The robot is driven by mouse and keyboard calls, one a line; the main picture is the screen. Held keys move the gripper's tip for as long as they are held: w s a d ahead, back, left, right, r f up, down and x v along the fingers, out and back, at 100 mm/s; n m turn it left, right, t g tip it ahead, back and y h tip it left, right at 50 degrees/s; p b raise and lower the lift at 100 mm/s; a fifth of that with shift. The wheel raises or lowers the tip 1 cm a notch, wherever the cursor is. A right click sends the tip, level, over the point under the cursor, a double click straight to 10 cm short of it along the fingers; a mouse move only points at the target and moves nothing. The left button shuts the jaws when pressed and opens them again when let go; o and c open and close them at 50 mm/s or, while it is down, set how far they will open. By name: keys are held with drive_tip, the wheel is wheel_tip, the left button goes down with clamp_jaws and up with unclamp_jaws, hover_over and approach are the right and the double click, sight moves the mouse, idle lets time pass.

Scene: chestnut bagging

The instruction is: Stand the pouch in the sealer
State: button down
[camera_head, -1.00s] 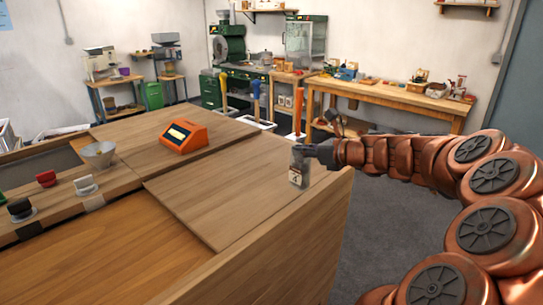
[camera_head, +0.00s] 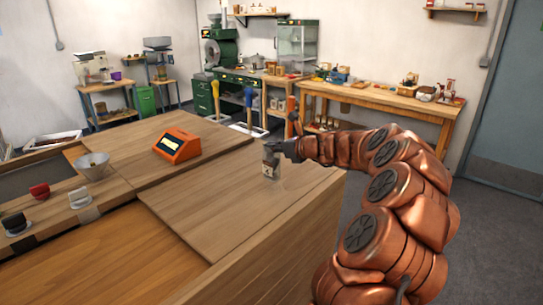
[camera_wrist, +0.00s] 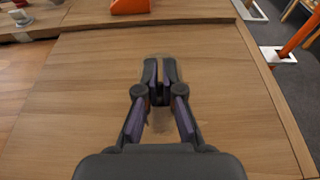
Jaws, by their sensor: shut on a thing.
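The pouch (camera_head: 270,166) is small, clear or greyish, with a pale label, and hangs upright below my gripper (camera_head: 274,149) in the head view. My gripper is shut on its top, over the right part of the wooden worktop. I cannot tell whether its base touches the wood. In the wrist view my gripper (camera_wrist: 161,75) has its fingertips close together above the board, and the pouch is hard to make out. An orange box with a small display (camera_head: 177,146) stands at the back of the worktop; I cannot tell if it is the sealer.
A metal funnel (camera_head: 92,165), a red-topped item (camera_head: 39,191) and a white-topped item (camera_head: 80,198) stand at the left. Yellow (camera_head: 216,98), blue (camera_head: 249,105) and orange upright handles rise behind the worktop. The board (camera_head: 215,196) around the pouch is clear.

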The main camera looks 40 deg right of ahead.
sight(279, 157)
drive_tip(key=shift+w+f+p, duration=0.1)
drive_tip(key=shift+f+p, duration=0.25)
drive_tip(key=shift+f, duration=1.55)
drive_tip(key=c, duration=1.3)
unclamp_jaws()
drive_tip(key=shift+r, duration=0.25)
drive_tip(key=shift+s+d, duration=0.15)
drive_tip(key=shift+s, duration=0.2)
drive_tip(key=b+v, duration=0.2)
drive_tip(key=v, duration=0.9)
drive_tip(key=shift+s+b, duration=0.15)
drive_tip(key=shift+b, duration=0.25)
